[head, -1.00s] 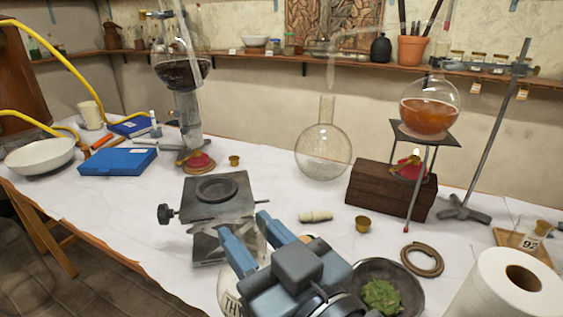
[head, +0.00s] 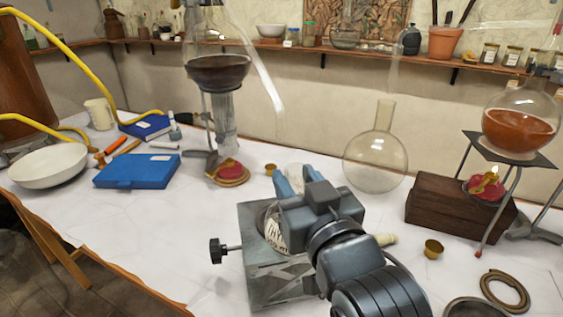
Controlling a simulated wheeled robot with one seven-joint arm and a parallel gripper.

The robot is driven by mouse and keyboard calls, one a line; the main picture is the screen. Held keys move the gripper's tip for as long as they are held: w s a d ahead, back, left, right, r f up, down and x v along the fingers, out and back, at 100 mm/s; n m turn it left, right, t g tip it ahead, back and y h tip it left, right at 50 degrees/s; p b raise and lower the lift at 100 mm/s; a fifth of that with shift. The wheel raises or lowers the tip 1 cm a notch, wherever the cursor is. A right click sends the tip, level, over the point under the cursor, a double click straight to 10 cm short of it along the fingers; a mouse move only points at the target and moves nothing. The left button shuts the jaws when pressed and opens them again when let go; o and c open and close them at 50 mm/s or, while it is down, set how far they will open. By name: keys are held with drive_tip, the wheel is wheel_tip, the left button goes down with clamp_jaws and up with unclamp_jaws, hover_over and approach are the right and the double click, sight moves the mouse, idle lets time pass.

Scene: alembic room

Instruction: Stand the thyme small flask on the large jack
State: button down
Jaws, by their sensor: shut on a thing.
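The thyme small flask (head: 274,234) shows in the head view as a piece of clear glass with a white label reading "THY". My gripper (head: 296,179) is shut on it, and my wrist and the gripper body hide most of it. The large jack (head: 257,281) is a grey metal stand with a black knob at its left, on the white-covered table. The flask is over the jack's top plate and looks upright. I cannot tell whether its base touches the plate. The dark ring on the plate is mostly hidden.
A round empty flask (head: 376,163) stands behind to the right. A wooden block (head: 455,213) and a tripod with an amber flask (head: 519,128) stand at the right. A blue box (head: 137,171) and white bowl (head: 48,165) are at the left. Clear table lies left of the jack.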

drive_tip(key=x, duration=0.4)
drive_tip(key=w, duration=0.1)
drive_tip(key=w+a+f, duration=0.1)
drive_tip(key=w+p, duration=0.1)
drive_tip(key=shift+a+f, duration=0.15)
drive_tip(key=shift+f, duration=0.1)
drive_tip(key=c, duration=0.6)
unclamp_jaws()
drive_tip(key=shift+f, duration=0.1)
drive_tip(key=shift+c, duration=0.2)
drive_tip(key=shift+s, duration=0.15)
